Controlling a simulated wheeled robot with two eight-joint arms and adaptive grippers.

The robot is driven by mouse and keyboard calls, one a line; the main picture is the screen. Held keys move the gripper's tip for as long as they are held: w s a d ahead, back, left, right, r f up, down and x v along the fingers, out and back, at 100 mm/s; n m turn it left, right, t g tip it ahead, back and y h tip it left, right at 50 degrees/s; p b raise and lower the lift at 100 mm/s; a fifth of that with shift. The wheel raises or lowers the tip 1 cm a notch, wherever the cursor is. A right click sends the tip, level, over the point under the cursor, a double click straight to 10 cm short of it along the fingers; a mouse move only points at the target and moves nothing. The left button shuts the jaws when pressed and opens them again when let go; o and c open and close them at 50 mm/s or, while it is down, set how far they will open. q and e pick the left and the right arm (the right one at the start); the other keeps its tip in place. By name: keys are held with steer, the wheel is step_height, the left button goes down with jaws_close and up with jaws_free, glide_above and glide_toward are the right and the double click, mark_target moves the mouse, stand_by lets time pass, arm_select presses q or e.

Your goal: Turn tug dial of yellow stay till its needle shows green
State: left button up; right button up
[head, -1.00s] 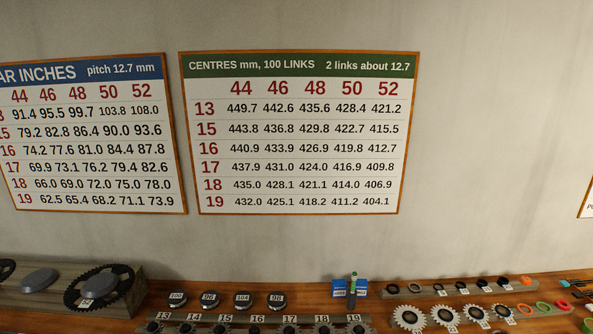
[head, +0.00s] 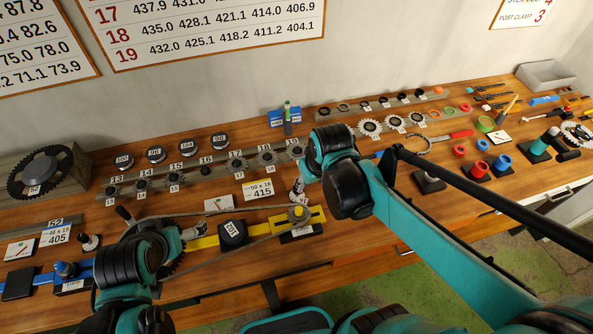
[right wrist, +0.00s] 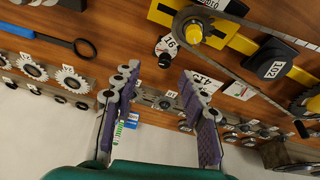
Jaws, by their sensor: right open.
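The yellow stay (head: 318,214) lies along the middle of the bench with a chain around it and a small sprocket (head: 298,213) at its right end. It also shows at the top of the right wrist view (right wrist: 240,42). A small white-and-black upright piece (right wrist: 166,48), possibly the tug dial's knob, stands beside it. A white card (head: 219,203) behind the stay may be its gauge; I cannot read a needle. My right gripper (right wrist: 158,72) is open and empty, its fingertips just short of the upright piece. My left arm covers the stay's left end; its fingers are unclear.
A black block marked 102 (head: 233,234) sits on the yellow stay. A card reading 415 (head: 257,189) lies behind it. Sprockets on a rail (head: 205,171) line the back. A blue stay (head: 80,270) is at the left. Rings and tools fill the right side.

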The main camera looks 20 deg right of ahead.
steer(key=w+g+p, duration=0.1)
steer(key=w+p, duration=0.1)
steer(key=w+a+f+n+g+p, duration=0.1)
steer(key=w+p, duration=0.1)
steer(key=p, duration=0.1)
steer(key=w+a+f+n+g+p, duration=0.1)
steer(key=w+p, duration=0.1)
steer(key=shift+w+f+g+p, duration=0.1)
steer(key=shift+w+g+p, duration=0.15)
steer(key=shift+g+p, duration=0.05)
steer(key=shift+f, duration=0.65)
arm_select(q)
step_height(320, 180, up, 8)
steer(key=b, duration=0.1)
arm_select(e)
step_height(320, 180, down, 7)
